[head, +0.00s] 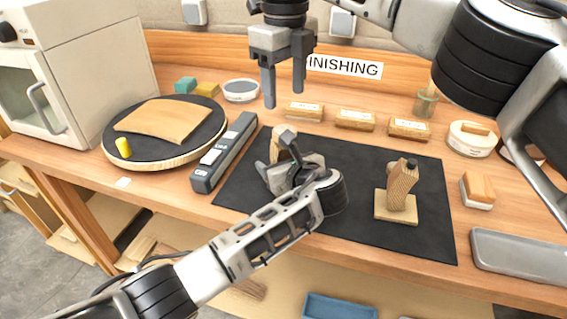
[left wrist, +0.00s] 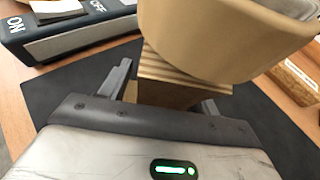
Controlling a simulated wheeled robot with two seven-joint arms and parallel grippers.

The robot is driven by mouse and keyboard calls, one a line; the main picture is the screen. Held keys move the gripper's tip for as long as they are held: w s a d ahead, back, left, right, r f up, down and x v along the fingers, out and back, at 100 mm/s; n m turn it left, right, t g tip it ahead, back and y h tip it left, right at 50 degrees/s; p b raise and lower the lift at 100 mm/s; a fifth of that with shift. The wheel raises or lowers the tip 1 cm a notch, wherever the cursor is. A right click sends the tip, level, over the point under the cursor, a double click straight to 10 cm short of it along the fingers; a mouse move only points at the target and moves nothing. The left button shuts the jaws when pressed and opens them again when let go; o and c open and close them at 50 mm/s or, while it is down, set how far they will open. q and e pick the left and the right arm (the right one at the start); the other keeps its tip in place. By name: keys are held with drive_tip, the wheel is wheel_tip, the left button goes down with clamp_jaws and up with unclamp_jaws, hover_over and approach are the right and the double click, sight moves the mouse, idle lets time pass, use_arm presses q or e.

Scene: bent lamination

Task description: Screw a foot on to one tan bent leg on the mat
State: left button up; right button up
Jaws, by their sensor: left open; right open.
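A tan bent leg (head: 274,150) stands near the back left of the black mat (head: 360,165), partly hidden by my left gripper (head: 280,160). My left gripper is open beside it. In the left wrist view, a large curved tan piece (left wrist: 215,40) with a layered block (left wrist: 182,72) below it lies just beyond and between the open fingers (left wrist: 165,95); contact cannot be told. A second tan bent leg (head: 402,185) stands on a square base at the mat's right, with a small dark piece on its top. My right gripper (head: 285,97) is open and empty above the mat's back edge.
A control bar with ON and OFF labels (head: 226,150) lies left of the mat, beside a round black-topped board (head: 115,148) bearing a tan sheet. Several labelled wooden blocks (head: 355,120) line the back. A grey tray (head: 515,260) is at right. The mat's middle is clear.

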use_arm(q)
clamp_jaws()
use_arm(e)
drive_tip(key=n, duration=0.6)
drive_tip(key=shift+n, duration=0.3)
drive_tip(key=n, duration=0.4)
drive_tip(key=shift+n, duration=0.4)
drive_tip(key=n, duration=0.7)
drive_tip(key=shift+n, duration=0.3)
drive_tip(key=n, duration=0.8)
drive_tip(key=shift+f, duration=4)
